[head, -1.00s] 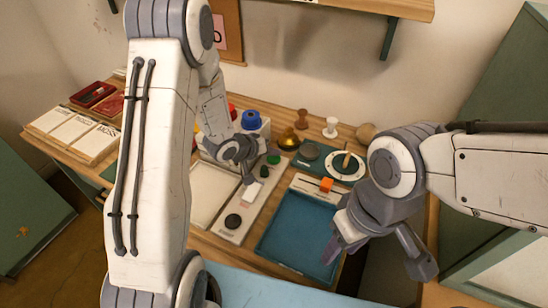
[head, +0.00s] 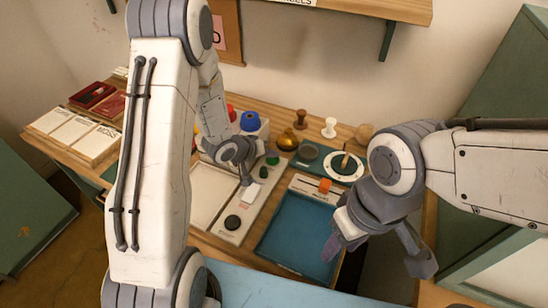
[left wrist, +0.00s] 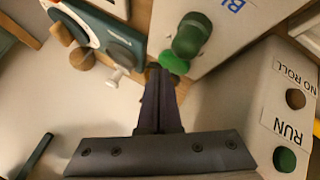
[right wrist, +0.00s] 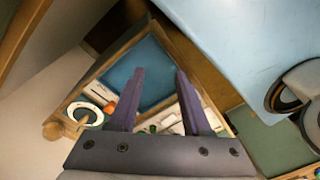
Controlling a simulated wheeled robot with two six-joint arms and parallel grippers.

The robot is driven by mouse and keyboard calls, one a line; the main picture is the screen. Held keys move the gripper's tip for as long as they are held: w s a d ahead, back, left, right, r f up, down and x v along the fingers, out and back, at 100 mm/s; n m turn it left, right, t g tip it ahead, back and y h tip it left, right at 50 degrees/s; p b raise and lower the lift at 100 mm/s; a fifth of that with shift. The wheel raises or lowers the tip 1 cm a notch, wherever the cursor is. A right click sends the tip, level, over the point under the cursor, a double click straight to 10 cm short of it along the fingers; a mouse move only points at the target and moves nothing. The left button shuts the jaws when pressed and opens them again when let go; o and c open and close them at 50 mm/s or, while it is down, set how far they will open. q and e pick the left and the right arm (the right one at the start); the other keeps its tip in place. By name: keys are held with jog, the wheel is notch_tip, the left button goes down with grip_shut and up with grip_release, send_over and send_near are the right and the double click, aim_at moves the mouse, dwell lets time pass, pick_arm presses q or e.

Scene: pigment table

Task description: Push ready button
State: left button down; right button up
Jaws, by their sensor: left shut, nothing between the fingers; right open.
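I cannot read the word "ready" on any button. A pale panel (head: 216,231) carries a black round button (head: 232,222) at its near end and green knobs (head: 272,160) at its far end. In the left wrist view a dark green knob (left wrist: 190,36) stands beside a flat green disc (left wrist: 174,62). My left gripper (head: 247,181) is shut and empty over the panel; its fingertips (left wrist: 155,72) appear close to the green disc, but I cannot tell whether they touch. My right gripper (head: 376,254) is open and empty, right of the blue tray (head: 262,248).
A box in the left wrist view has RUN (left wrist: 289,125) and NO ROLL (left wrist: 295,72) labels. Cards (head: 70,134) lie at left.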

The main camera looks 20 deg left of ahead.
aim_at(270, 162)
pick_arm(q)
jog(key=r+p, duration=0.5)
jog(key=shift+s+a+r+p, duration=0.1)
jog(key=shift+a+r+p, duration=0.2)
jog(key=shift+a+p, duration=0.05)
pick_arm(e)
jog(key=r, duration=0.6)
jog(key=shift+a, duration=0.2)
jog(key=c, duration=0.5)
grip_shut()
pick_arm(q)
jog(key=s+d+r+m+g+y, duration=0.3)
jog(key=s+d+r+m, duration=0.2)
jog(key=s+d+r, duration=0.35)
jog(key=s+d+r+m+g, duration=0.1)
jog(key=s+r+m+g, duration=0.1)
jog(key=s, duration=0.9)
jog(key=s+d+r+m+g, duration=0.1)
jog(key=s+r+m+g, duration=0.2)
jog(key=s, duration=0.8)
notch_tip(270, 162, up, 3)
jog(key=shift+s+d+f+y, duration=0.2)
jog(key=shift+s+d+y, duration=0.05)
jog(key=shift+d+y, duration=0.1)
pick_arm(e)
jog(key=shift+d, duration=0.1)
